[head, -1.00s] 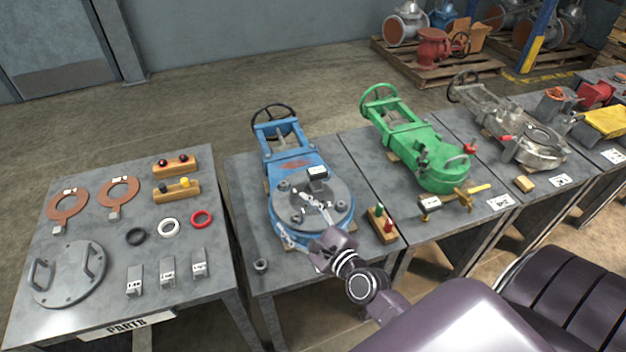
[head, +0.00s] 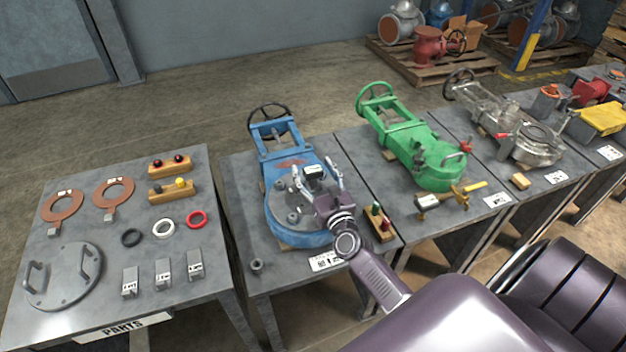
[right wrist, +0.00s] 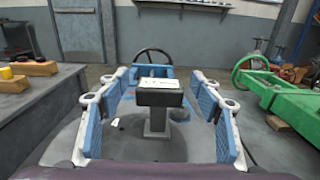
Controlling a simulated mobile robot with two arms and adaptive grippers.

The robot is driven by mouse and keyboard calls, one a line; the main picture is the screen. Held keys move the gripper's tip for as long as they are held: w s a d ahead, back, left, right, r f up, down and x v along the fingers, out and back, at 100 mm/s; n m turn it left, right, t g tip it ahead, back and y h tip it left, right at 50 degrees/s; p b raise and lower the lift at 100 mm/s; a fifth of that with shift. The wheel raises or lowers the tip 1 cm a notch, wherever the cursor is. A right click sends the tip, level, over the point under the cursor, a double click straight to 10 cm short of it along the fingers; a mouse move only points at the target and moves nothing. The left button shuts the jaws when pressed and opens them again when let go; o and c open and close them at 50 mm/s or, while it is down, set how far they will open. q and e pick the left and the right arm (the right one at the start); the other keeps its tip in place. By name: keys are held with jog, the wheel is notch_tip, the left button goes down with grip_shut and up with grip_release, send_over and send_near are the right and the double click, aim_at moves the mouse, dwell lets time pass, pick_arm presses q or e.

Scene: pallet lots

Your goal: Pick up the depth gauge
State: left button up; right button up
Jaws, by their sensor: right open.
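The depth gauge (head: 315,172) has a dark head with a pale label on top. It stands upright on the round grey cover (head: 283,202) of the blue valve (head: 289,158). In the right wrist view the gauge (right wrist: 160,98) is centred, its grey stem below the dark head. My right gripper (head: 317,178) is open, with one finger on each side of the gauge. In the right wrist view the gripper (right wrist: 160,84) shows a visible gap between each finger and the gauge. My left gripper is not in view.
A parts table (head: 215,262) on the left holds copper-coloured rings, a handled plate and small blocks. A green valve (head: 425,155) stands on the table to the right. A wooden block with coloured knobs (head: 379,222) sits right of the blue valve.

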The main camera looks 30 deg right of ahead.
jog(key=shift+w, duration=0.1)
jog(key=c, duration=1.5)
jog(key=shift+r, duration=0.1)
grip_shut()
